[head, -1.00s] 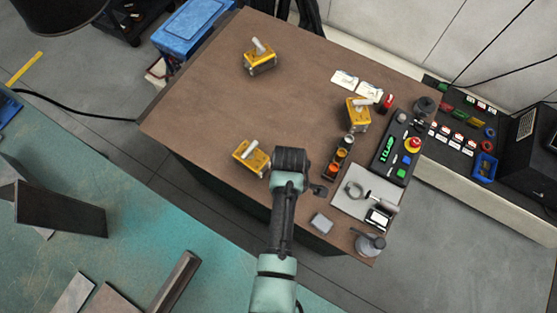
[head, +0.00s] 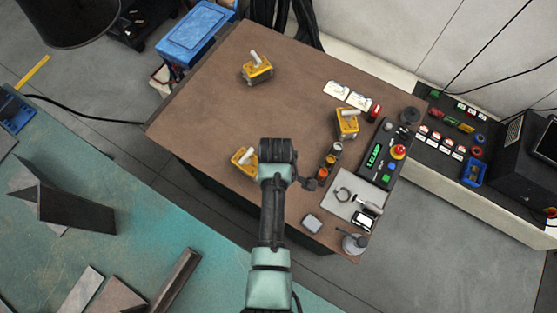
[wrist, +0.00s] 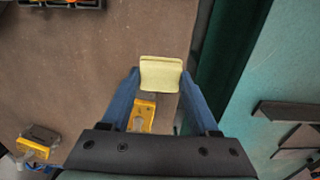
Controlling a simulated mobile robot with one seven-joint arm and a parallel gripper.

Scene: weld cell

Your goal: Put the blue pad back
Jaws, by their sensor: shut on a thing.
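My gripper (wrist: 160,88) is shut on a pale yellow pad (wrist: 161,73), held between the tips of its blue fingers. In the head view my arm's end hides the gripper and the pad. I see no clearly blue pad in any view. Below the held pad, a yellow block with a light handle stands on the brown table (head: 205,110). This block shows partly between the fingers in the wrist view (wrist: 143,113) and at the table's front edge in the head view (head: 241,159). A small grey pad (head: 313,223) lies near the table's right front corner.
Two other yellow blocks stand at the back (head: 257,70) and right (head: 347,123). A row of round coloured pieces (head: 328,160), a black control box (head: 378,158) and a light plate (head: 347,200) crowd the right side. The table's middle is clear.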

